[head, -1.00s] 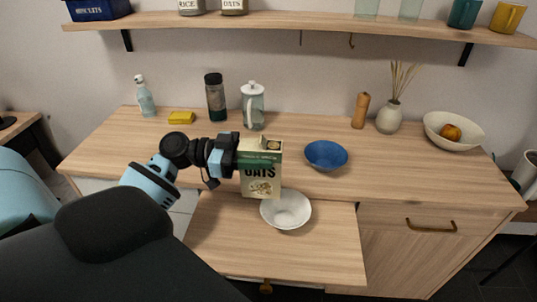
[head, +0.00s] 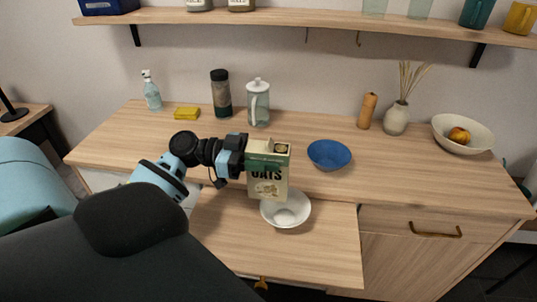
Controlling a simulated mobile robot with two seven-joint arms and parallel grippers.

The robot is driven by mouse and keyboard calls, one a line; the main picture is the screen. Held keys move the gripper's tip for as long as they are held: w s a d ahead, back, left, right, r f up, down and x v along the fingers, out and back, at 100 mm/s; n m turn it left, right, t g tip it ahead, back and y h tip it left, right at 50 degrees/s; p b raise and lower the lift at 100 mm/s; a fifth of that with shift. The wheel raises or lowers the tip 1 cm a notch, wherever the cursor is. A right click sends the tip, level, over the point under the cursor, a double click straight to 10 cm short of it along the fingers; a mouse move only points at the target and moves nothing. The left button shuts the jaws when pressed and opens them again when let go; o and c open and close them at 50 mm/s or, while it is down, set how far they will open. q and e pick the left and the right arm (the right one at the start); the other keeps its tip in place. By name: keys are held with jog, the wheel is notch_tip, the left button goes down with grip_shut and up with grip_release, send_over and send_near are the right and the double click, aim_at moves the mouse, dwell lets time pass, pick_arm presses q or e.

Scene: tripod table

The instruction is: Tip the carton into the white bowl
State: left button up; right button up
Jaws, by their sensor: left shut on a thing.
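The oats carton (head: 269,184) is upright with a slight tilt, its spout at the top right. My left gripper (head: 252,158) is shut on its upper part from the left. The white bowl (head: 288,213) stands on the lower pull-out board, just below and to the right of the carton. The carton's lower edge overlaps the bowl's rim in the picture; I cannot tell whether they touch. The bowl's inside looks empty where it shows. My right gripper is not in view.
A blue bowl (head: 329,154) stands on the counter right of the carton. A glass press (head: 257,103), a dark jar (head: 221,94) and a yellow sponge (head: 187,113) stand behind. The pull-out board (head: 300,258) is clear in front of the bowl.

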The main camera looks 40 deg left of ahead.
pick_arm(q)
jog(key=shift+f+b, duration=0.45)
jog(key=shift+f, duration=0.85)
jog(key=shift+a+r+y+p, duration=0.1)
jog(key=shift+r+y+p, duration=0.2)
jog(key=shift+p, duration=0.35)
jog(key=shift+g, duration=0.3)
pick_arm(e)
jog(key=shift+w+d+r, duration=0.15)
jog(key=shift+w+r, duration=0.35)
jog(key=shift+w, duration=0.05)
pick_arm(q)
jog(key=shift+r+p, duration=0.1)
jog(key=shift+p, duration=0.25)
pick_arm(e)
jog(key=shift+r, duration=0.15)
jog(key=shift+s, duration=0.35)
pick_arm(q)
jog(key=shift+s+a+g+y+p, duration=0.2)
jog(key=shift+g+y+p, duration=0.25)
jog(key=shift+y, duration=0.25)
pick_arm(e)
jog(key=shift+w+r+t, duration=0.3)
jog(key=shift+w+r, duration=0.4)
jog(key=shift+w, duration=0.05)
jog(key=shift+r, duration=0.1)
